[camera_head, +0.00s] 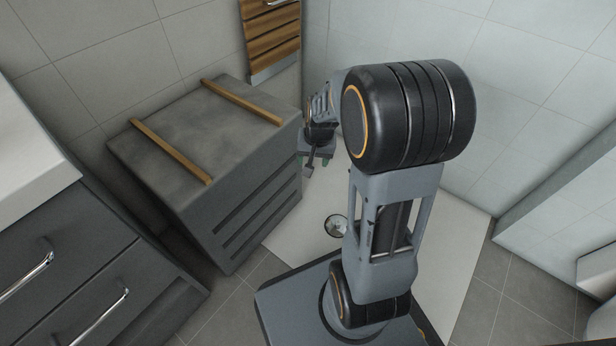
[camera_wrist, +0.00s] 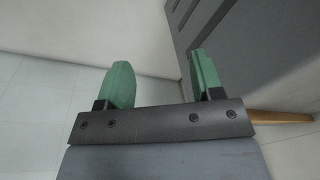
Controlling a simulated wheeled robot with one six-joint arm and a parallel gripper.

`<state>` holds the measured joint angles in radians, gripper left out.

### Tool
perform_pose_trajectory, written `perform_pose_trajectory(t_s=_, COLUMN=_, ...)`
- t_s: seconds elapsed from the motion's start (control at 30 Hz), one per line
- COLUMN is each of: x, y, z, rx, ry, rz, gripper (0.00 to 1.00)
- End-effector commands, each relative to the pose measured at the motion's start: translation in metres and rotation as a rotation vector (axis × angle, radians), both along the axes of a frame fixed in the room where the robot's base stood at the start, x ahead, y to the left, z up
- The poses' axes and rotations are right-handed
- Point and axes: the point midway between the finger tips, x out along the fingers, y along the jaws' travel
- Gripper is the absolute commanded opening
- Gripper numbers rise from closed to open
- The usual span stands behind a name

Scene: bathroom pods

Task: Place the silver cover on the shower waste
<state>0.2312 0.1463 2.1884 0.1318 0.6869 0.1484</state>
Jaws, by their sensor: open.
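A small round silvery fitting (camera_head: 336,225) with dark parts lies in the white shower tray (camera_head: 285,236). It is at the shower waste's place, partly hidden by my arm. I cannot tell whether it is the open waste, the silver cover, or both. No separate silver cover shows clearly. My gripper (camera_head: 315,162) hangs above the far part of the tray, beside the grey cabinet, behind and left of the round fitting in the head view. In the wrist view my gripper (camera_wrist: 161,62) has its green fingers wide apart with nothing between them.
The grey cabinet (camera_head: 190,135) with wooden bars on top stands close left of my gripper. Grey drawers (camera_head: 80,270) with metal handles stand nearer left. A wooden slatted rack (camera_head: 272,35) hangs on the back wall. Tiled walls bound the tray; its right part is clear.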

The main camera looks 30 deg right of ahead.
Motion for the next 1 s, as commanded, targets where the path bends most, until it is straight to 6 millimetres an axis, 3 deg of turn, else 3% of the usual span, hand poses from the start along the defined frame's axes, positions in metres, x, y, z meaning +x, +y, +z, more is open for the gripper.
perform_pose_trajectory(t_s=0.03, x=-0.015, y=0.013, z=0.019, rx=-0.017, ry=-0.022, rz=0.069, gripper=0.6)
perform_pose_trajectory(t_s=0.13, x=-0.045, y=0.031, z=0.043, rx=-0.046, ry=-0.048, rz=0.188, gripper=0.6)
perform_pose_trajectory(t_s=0.4, x=-0.103, y=0.056, z=0.07, rx=-0.104, ry=-0.091, rz=0.398, gripper=0.6)
perform_pose_trajectory(t_s=0.6, x=-0.119, y=0.06, z=0.073, rx=-0.119, ry=-0.102, rz=0.452, gripper=0.6)
perform_pose_trajectory(t_s=1.0, x=-0.119, y=0.061, z=0.076, rx=-0.12, ry=-0.104, rz=0.461, gripper=0.6)
